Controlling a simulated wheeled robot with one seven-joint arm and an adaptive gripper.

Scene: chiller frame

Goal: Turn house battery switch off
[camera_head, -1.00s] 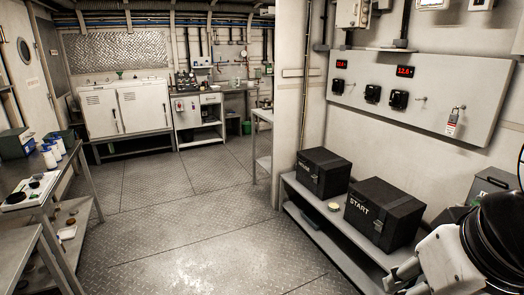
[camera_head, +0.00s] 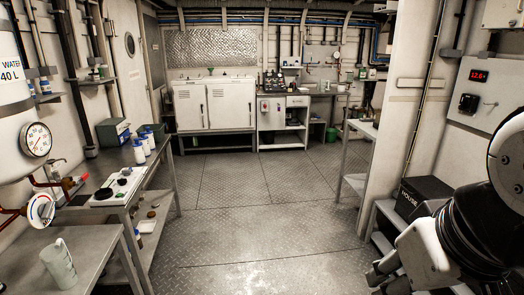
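Part of the grey switch panel (camera_head: 499,122) shows at the right edge, with one black rotary switch (camera_head: 468,103) under a red digital display (camera_head: 479,76). I cannot read a label on this switch. Below it, a black battery box (camera_head: 421,193) marked HOUSE sits on a low shelf. My gripper (camera_head: 376,277) is at the lower right, in front of the shelf and well below and apart from the switch. Its fingers point left and are small in view, so I cannot tell how far apart they are. My arm hides the rest of the panel and shelf.
A wide strip of metal floor (camera_head: 260,215) is clear ahead. A bench (camera_head: 165,172) with bottles and a scale stands left, with a jug (camera_head: 58,264) on a nearer table. White cabinets (camera_head: 215,105) line the far wall. A wall end (camera_head: 405,95) juts out before the panel.

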